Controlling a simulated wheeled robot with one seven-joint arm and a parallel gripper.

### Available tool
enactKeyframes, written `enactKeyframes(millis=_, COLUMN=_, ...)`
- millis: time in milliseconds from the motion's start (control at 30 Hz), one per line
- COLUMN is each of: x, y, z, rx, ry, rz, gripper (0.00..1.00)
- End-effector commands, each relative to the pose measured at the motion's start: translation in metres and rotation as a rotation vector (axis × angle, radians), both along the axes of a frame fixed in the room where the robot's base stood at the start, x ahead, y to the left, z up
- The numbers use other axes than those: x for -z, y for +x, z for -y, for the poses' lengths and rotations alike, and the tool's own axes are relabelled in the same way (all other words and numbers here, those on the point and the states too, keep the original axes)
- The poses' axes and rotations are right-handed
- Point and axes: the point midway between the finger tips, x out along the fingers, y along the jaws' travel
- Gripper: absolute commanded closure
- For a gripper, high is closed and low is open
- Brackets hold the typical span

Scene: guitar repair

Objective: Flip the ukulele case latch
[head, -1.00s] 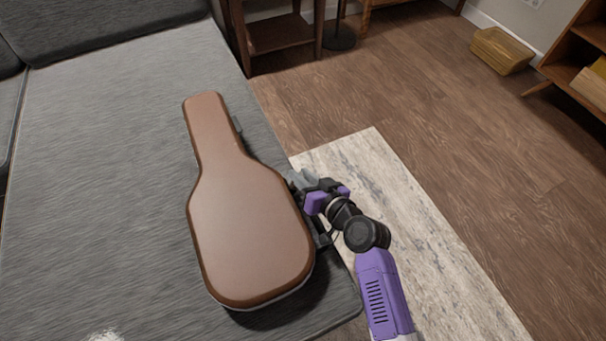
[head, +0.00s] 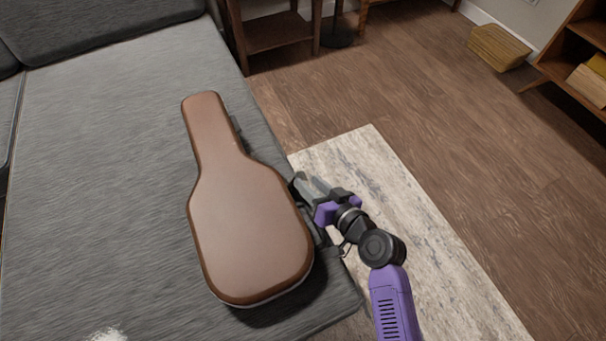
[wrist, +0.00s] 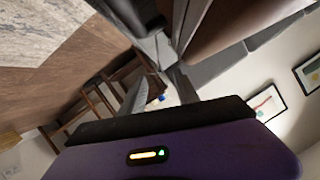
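The brown ukulele case (head: 245,205) lies closed on the grey sofa, its neck toward the back. In the wrist view its side (wrist: 218,22) shows at the top. A small dark latch (head: 236,124) sits on the right side of the neck. A dark piece (head: 299,189) juts from the body's right edge beside my fingers; it looks like another latch, but its exact position is unclear. My gripper (head: 312,184) is just right of the case body. In the wrist view its two grey fingers (wrist: 162,84) are apart with nothing held between them.
The grey sofa seat (head: 95,160) has free room left of the case, and its edge runs close along the case's right side. A pale rug (head: 430,245) lies below on the wooden floor. A wooden side table (head: 275,35) stands behind.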

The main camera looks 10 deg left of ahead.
Motion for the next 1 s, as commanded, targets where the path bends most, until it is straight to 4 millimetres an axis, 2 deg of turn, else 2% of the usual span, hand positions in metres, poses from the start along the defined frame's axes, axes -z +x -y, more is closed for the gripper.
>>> enactKeyframes(millis=100, x=-0.007, y=-0.012, z=0.011, rx=0.002, ry=0.001, rz=-0.001, gripper=0.62)
enactKeyframes(millis=300, x=-0.010, y=-0.019, z=0.017, rx=0.000, ry=-0.001, rz=-0.001, gripper=0.62)
enactKeyframes(millis=867, x=-0.010, y=-0.019, z=0.018, rx=0.002, ry=0.003, rz=-0.003, gripper=0.62)
enactKeyframes(millis=1000, x=-0.018, y=-0.007, z=0.027, rx=0.071, ry=0.028, rz=0.008, gripper=0.62)
